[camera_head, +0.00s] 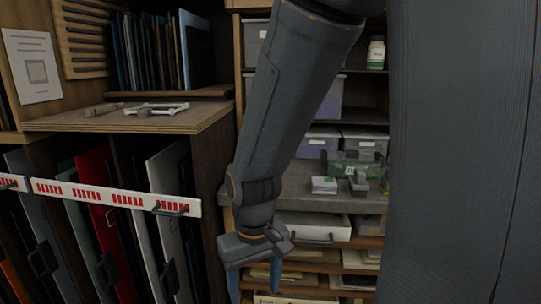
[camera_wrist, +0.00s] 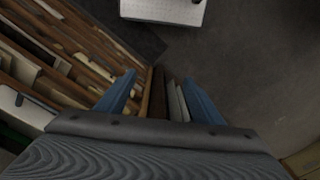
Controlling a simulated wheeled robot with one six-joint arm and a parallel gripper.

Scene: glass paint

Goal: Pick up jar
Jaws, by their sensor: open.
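A small white jar (camera_head: 376,54) with a green label stands upright on an upper shelf at the right of the head view, just left of my grey column. My gripper (camera_head: 252,284) hangs low in the middle of the head view, pointing down, well below and to the left of the jar. In the wrist view my gripper (camera_wrist: 160,98) has its two blue fingers spread apart with nothing between them. The jar does not show in the wrist view.
Storage bins (camera_head: 329,100) fill the shelves behind my arm. A grey counter (camera_head: 298,180) holds a green case (camera_head: 352,165) and small boxes. A wooden cabinet (camera_head: 190,117) with upright panels stands at left. Dark floor (camera_wrist: 255,60) and a white perforated object (camera_wrist: 165,10) show in the wrist view.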

